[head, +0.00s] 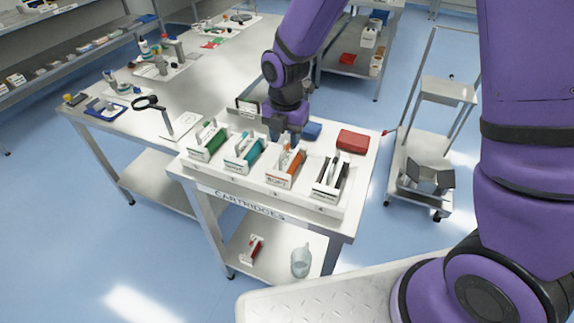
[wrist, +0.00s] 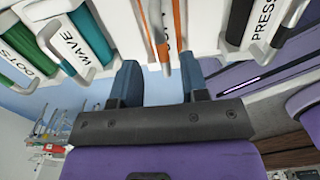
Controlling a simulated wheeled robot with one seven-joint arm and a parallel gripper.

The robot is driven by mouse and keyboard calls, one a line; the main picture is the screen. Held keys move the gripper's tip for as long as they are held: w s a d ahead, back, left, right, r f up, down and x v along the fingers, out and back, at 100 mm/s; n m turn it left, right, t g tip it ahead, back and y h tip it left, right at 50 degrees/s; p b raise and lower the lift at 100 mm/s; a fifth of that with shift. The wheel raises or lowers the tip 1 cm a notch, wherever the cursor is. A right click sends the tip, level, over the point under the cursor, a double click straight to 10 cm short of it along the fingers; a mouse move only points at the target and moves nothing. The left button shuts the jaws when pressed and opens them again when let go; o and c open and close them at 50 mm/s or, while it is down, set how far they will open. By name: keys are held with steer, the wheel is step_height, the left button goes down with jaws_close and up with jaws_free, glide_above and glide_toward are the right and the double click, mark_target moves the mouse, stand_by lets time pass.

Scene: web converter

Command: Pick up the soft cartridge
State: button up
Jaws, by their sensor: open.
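The soft cartridge (head: 296,163) has an orange roll in a white holder with a lettered front label. It sits in the third slot from the left of the cartridge rack. My gripper (head: 286,138) is just behind and above it, pointing down at the rack. In the wrist view, the open blue-grey fingers of my gripper (wrist: 160,78) have a gap between them. The orange and white soft cartridge (wrist: 178,25) shows beyond that gap, apparently not gripped. Its label there is mostly hidden.
The green dots cartridge (head: 208,142) and teal wave cartridge (head: 243,153) stand to the left. The black press cartridge (head: 330,178) stands close on the right. A red box (head: 352,141) and a blue item (head: 312,130) lie behind. A trolley (head: 420,172) stands right of the bench.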

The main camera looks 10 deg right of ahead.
mark_target(287, 146)
step_height(287, 146, down, 4)
steer(key=shift+d+f, duration=0.1)
steer(key=shift+d, duration=0.05)
steer(key=shift+c, duration=0.2)
jaws_close()
stand_by(1.3)
